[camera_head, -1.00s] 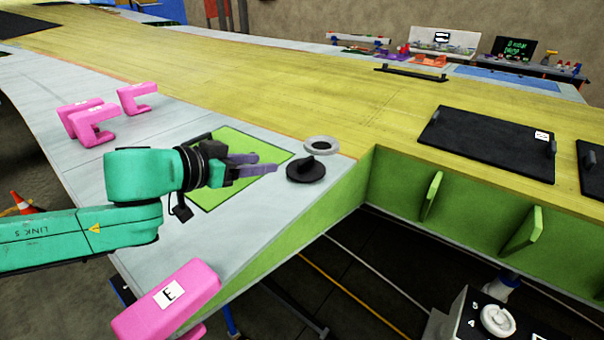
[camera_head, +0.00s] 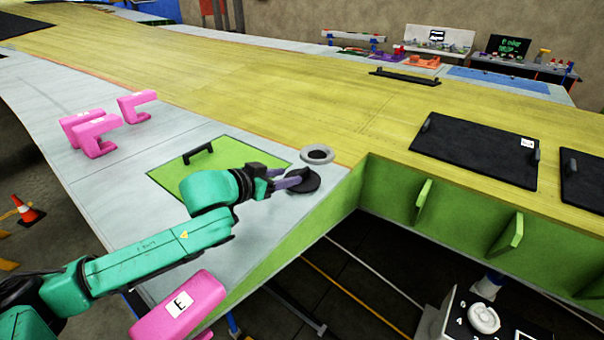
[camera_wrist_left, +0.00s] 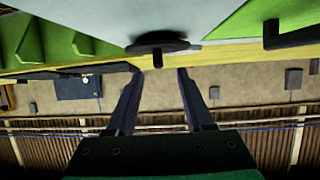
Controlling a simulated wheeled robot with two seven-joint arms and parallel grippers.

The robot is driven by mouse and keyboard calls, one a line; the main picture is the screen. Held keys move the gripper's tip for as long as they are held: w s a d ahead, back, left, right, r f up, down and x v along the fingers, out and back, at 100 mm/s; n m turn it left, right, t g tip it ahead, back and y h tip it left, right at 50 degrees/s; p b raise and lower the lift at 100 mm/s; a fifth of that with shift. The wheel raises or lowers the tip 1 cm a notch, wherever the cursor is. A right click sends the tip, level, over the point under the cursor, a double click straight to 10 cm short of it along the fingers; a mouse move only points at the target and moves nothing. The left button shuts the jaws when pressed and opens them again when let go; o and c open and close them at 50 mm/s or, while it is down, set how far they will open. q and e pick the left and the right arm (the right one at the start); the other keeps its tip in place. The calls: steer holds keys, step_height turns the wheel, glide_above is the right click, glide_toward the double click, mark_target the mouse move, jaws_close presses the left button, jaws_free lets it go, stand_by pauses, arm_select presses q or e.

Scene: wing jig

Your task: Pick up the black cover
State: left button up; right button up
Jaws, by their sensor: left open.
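The black cover (camera_head: 309,186) is a round dark disc with a knob, lying on the pale wing surface beside a grey ring. It also shows in the left wrist view (camera_wrist_left: 150,46), with its knob between the two fingertips in the picture. My left gripper (camera_head: 300,178) is open, its purple-grey fingers reaching to the cover and hiding part of it. In the left wrist view my left gripper (camera_wrist_left: 158,73) has clear gaps on both sides of the knob, and nothing is clamped. My right gripper is not in view.
The grey ring (camera_head: 317,154) sits just behind the cover. A green panel with a black handle (camera_head: 198,153) lies left of it. Pink clamps (camera_head: 97,136) stand at left, and one marked E (camera_head: 180,306) is near the front edge. Black panels (camera_head: 475,150) lie at right. An open bay drops away right of the cover.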

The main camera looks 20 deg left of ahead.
mark_target(298, 173)
arm_select(q)
steer(key=p+x, duration=0.2)
steer(key=x, duration=0.3)
steer(key=shift+d, duration=0.15)
steer(key=shift+w+d+f, duration=0.1)
steer(key=shift+w+f, duration=0.1)
steer(key=shift+f, duration=0.05)
steer(key=shift+s, duration=0.15)
jaws_close()
steer(key=shift+r, duration=0.1)
stand_by(0.7)
